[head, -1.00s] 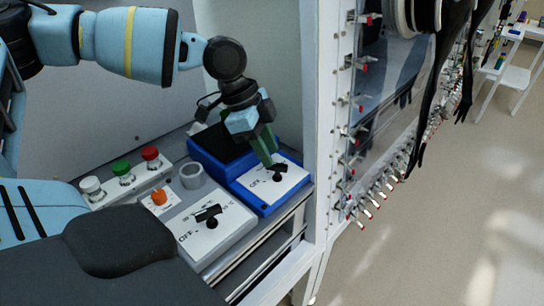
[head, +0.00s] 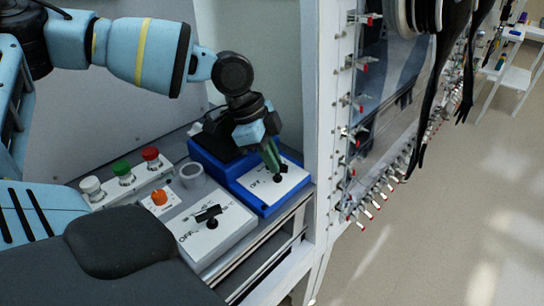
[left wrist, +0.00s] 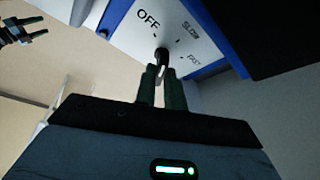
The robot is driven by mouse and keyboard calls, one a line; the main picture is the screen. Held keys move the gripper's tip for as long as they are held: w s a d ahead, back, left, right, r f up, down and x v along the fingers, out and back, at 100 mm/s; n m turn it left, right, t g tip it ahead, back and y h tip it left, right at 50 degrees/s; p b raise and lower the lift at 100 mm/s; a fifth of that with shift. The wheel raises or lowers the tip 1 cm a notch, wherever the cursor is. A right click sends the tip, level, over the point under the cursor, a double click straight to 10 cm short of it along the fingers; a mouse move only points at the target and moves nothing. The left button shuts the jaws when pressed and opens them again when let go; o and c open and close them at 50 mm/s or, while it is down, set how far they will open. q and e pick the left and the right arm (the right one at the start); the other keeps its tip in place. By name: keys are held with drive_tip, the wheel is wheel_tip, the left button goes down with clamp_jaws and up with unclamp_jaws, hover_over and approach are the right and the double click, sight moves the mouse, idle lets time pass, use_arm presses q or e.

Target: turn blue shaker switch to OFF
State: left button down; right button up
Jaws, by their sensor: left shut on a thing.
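The blue shaker (head: 231,180) has a white front panel (head: 262,187) with OFF printed on it. In the left wrist view the panel (left wrist: 185,22) shows OFF, SLOW and FAST around a dark switch knob (left wrist: 161,57). My left gripper (head: 277,174) reaches down to the knob in the head view. In the left wrist view its green fingers (left wrist: 162,75) are closed around the knob's end. The fingers partly hide the knob, so I cannot tell which mark it points to. My right gripper (left wrist: 40,29) shows small at the left of the wrist view, its fingers apart and empty.
A grey and white device (head: 216,232) with its own black switch and an orange knob (head: 159,196) stands just left of the shaker. Behind it is a strip with white, green and red buttons (head: 124,172). A white cabinet post (head: 318,130) rises close on the right.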

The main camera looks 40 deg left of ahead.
use_arm(q)
drive_tip(key=n+t+y, duration=0.1)
drive_tip(key=n, duration=0.2)
drive_tip(key=shift+s+d, duration=0.1)
drive_tip(key=shift+s, duration=0.1)
drive_tip(key=shift+s+d+n+t+y, duration=0.1)
drive_tip(key=shift+n+t+y, duration=0.2)
drive_tip(key=shift+n, duration=1.1)
drive_tip(key=c, duration=1.5)
unclamp_jaws()
